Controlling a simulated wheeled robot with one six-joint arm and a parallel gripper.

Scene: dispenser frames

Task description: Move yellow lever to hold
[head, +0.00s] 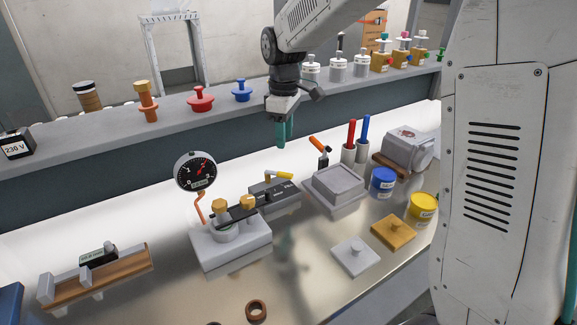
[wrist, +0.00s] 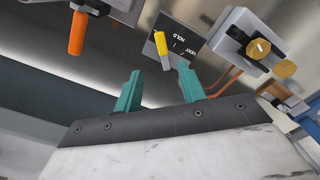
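The yellow lever (head: 281,175) sits on a dark valve block (head: 274,196) in the middle of the bench. In the wrist view the lever (wrist: 161,45) lies by the left edge of a dark plate (wrist: 181,42) marked HOLD and VENT, upside down there. I cannot tell which mark the lever is set to. My gripper (head: 284,132) hangs above and behind the block, pointing down. In the wrist view its teal fingers (wrist: 158,72) are apart and empty. The lever appears beyond the gap between them, apart from both fingers.
An orange-handled lever (head: 319,143) stands behind and right; it shows in the wrist view (wrist: 77,33). Left of the block are a gauge (head: 195,171) and a fixture with brass knobs (head: 247,202). A grey tray (head: 336,187) stands right. The front bench is partly clear.

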